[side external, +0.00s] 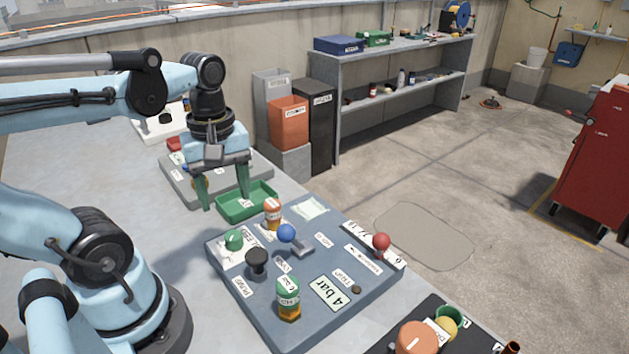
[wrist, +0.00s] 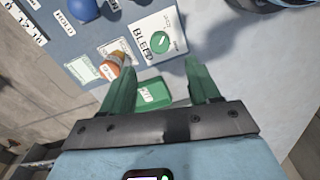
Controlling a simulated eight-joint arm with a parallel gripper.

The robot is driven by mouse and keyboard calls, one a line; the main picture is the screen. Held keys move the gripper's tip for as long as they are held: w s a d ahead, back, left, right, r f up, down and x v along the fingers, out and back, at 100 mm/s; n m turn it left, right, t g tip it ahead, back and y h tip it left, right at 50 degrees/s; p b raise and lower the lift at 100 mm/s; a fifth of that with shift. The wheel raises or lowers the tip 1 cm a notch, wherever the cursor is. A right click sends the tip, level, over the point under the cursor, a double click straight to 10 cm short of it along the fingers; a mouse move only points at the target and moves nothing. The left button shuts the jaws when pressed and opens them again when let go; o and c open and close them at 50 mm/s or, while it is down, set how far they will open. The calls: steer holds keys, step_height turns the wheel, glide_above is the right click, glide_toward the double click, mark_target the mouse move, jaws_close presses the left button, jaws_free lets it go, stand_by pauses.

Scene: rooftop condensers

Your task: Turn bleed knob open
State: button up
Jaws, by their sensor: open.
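The bleed knob is a round green knob (side external: 234,239) on a white plate at the left corner of the grey-blue panel (side external: 262,318). In the wrist view the knob (wrist: 160,41) sits on the plate lettered BLEED (wrist: 172,22), with a pale slot mark across its face. My gripper (side external: 224,198) is open and empty, its green fingers pointing down beside the green tray, behind the knob and apart from it. In the wrist view the gripper (wrist: 160,66) has its fingers spread, with the knob beyond and roughly midway between the fingertips.
The shallow green tray (side external: 265,209) lies near my fingers. Close to the knob stand an orange-capped bottle (side external: 273,213), a blue ball-topped lever (side external: 286,233) and a black knob (side external: 257,262). A red ball lever (side external: 381,241) and green-capped bottle (side external: 289,297) are farther off.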

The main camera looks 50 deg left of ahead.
mark_target(233, 235)
steer(key=shift+f, duration=4.7)
steer(key=c, duration=1)
steer(key=shift+c, duration=0.2)
